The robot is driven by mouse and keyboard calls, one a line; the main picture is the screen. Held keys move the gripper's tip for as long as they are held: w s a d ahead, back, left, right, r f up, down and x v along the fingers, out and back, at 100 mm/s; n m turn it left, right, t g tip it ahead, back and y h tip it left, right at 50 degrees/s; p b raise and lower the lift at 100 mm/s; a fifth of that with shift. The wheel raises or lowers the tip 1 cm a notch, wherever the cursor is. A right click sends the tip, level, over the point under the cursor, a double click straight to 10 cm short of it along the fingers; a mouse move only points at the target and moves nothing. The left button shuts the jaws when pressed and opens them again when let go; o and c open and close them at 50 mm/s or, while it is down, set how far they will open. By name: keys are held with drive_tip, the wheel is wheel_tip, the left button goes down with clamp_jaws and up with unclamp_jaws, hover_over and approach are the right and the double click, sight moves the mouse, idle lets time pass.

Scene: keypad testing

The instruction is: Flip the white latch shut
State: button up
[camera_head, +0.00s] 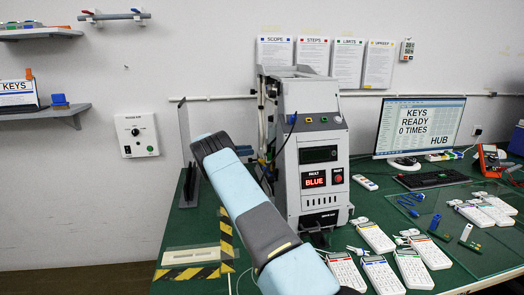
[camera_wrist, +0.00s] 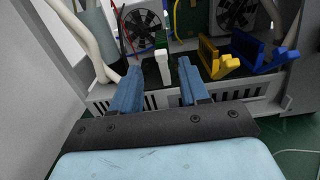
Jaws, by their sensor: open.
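The white latch (camera_wrist: 163,67) shows in the wrist view as a small upright white piece at the open side of the test machine, in front of a green part (camera_wrist: 160,40). My gripper (camera_wrist: 158,70) is open, with one blue finger to the left of the white latch and the other to its right. There seems to be a gap on both sides; I cannot tell how deep the latch sits between the fingers. In the head view the machine (camera_head: 312,150) stands upright on the bench, and my gripper and the latch are hidden behind my arm and the machine.
A yellow latch (camera_wrist: 217,62) and a blue latch (camera_wrist: 264,52) stick out close to the right of my right finger. Fans (camera_wrist: 143,30) and loose cables (camera_wrist: 92,45) lie behind and left. White keypads (camera_head: 378,273) cover the bench in front of the machine.

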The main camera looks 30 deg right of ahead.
drive_tip(key=x, duration=0.7)
drive_tip(key=shift+d, duration=0.15)
drive_tip(key=shift+c, duration=0.2)
clamp_jaws()
